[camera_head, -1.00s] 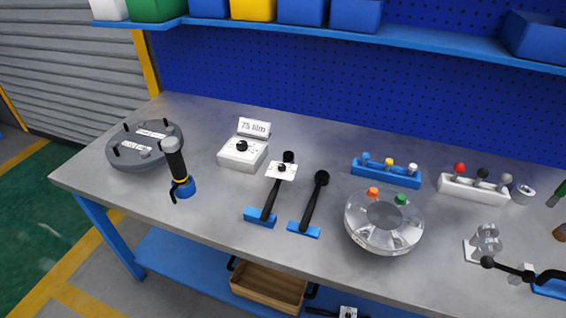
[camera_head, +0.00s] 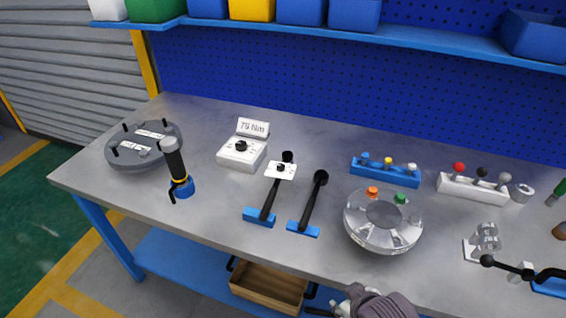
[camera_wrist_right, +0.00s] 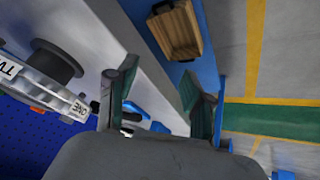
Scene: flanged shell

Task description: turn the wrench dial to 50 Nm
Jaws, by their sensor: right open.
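A black-handled wrench (camera_head: 271,198) with a white dial plate (camera_head: 281,170) and dark knob lies on the bench, its lower end at a blue block. A plain black wrench (camera_head: 313,204) lies to its right. A white box (camera_head: 241,154) with a black dial stands behind on the left; its sign (camera_head: 253,127) seems to read 75 Nm, blurred. My right gripper (camera_head: 368,303) is at the bottom edge of the head view, in front of the bench and well apart from the wrenches. Its fingers stand apart and empty in the right wrist view (camera_wrist_right: 161,105). My left gripper is not in view.
A clear flanged shell (camera_head: 384,222) stands right of the wrenches. A grey round flange (camera_head: 145,146) and a black-and-blue tool (camera_head: 178,172) are at left. Blue (camera_head: 385,173) and white (camera_head: 473,188) racks stand behind. A wooden crate (camera_head: 268,287) sits low under the bench.

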